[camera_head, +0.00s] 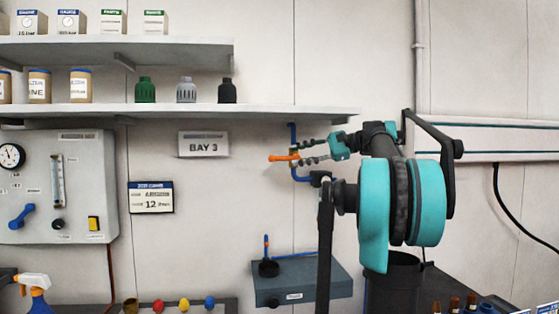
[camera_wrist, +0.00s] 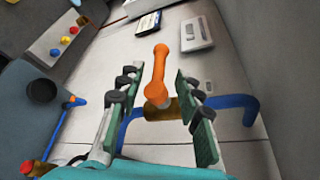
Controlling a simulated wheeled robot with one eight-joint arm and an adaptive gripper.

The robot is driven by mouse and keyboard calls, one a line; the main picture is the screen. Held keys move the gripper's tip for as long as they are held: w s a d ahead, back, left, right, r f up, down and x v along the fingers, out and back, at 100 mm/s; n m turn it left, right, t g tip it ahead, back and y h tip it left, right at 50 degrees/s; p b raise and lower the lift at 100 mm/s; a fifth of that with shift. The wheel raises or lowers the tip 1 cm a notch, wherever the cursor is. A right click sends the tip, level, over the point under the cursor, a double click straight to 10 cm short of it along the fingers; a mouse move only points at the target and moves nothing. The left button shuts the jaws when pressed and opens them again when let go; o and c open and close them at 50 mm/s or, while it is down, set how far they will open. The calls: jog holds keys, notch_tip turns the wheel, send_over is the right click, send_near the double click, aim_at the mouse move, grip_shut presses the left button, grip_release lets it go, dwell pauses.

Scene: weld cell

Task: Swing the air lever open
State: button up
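An orange lever (camera_wrist: 159,78) sits on a brass valve body (camera_wrist: 160,108) on a blue pipe (camera_wrist: 236,102) at the wall. In the head view the lever (camera_head: 283,158) points left from the blue pipe (camera_head: 292,132), partly hidden by my gripper. My gripper (camera_wrist: 156,78) is open, with one padded finger on each side of the lever and gaps visible to both. In the head view my gripper (camera_head: 303,150) reaches left to the pipe. No finger contact with the lever shows.
A shelf (camera_head: 180,110) with bottles runs above. A grey panel (camera_head: 70,180) with a gauge and blue handle is at left. A blue-grey box (camera_head: 302,285) with an upright lever (camera_head: 266,245) stands below.

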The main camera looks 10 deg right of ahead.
aim_at(279, 159)
jog(key=x, duration=0.7)
jog(key=shift+c, duration=0.5)
grip_shut()
